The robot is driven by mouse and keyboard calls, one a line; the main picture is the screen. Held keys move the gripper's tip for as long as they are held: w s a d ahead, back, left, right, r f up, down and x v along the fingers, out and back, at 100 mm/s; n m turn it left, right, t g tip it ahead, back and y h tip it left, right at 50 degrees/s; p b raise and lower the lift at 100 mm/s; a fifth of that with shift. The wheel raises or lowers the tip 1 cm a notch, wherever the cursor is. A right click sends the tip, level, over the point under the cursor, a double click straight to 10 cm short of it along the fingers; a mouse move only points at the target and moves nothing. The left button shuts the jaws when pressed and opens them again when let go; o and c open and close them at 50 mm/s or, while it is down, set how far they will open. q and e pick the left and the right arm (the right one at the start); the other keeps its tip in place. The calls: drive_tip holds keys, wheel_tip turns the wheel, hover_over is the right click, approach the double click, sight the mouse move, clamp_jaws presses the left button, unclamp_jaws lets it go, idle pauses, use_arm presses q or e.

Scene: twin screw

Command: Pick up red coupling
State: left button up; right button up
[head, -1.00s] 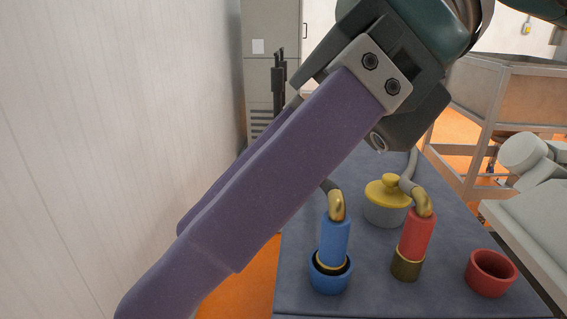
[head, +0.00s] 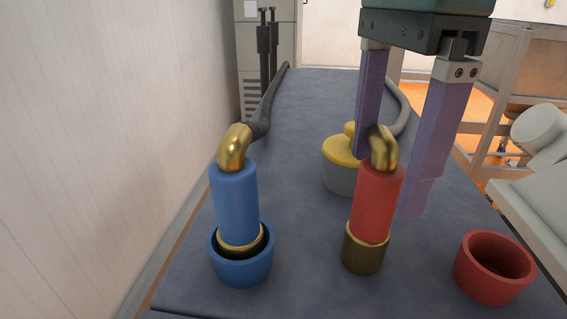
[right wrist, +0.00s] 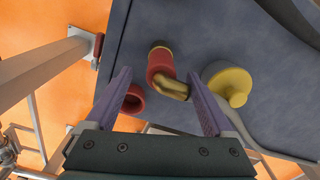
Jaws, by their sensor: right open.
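The red coupling (head: 377,200) stands upright on the dark table, with a gold elbow on top and a brass ring at its base. It also shows in the right wrist view (right wrist: 159,64). My right gripper (head: 388,184) is open and empty, its purple fingers pointing down. In the head view one finger passes behind the elbow and the other is just right of the coupling. In the right wrist view (right wrist: 158,74) the coupling appears between the fingertips; contact cannot be told. My left gripper is not in view.
A blue coupling (head: 235,200) stands in a blue cup (head: 243,272) to the left. An empty red cup (head: 492,270) stands to the right. A grey pot with a yellow lid (head: 340,150) is behind. Hoses run back from both couplings.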

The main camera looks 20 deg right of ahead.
sight(367, 232)
wheel_tip(367, 232, down, 4)
drive_tip(key=shift+s+a+r, duration=0.1)
drive_tip(key=shift+r, duration=0.15)
wheel_tip(367, 232, down, 4)
drive_tip(key=shift+f+p, duration=0.2)
drive_tip(key=shift+p, duration=0.55)
drive_tip(key=shift+f, duration=0.6)
drive_tip(key=c, duration=1.3)
clamp_jaws()
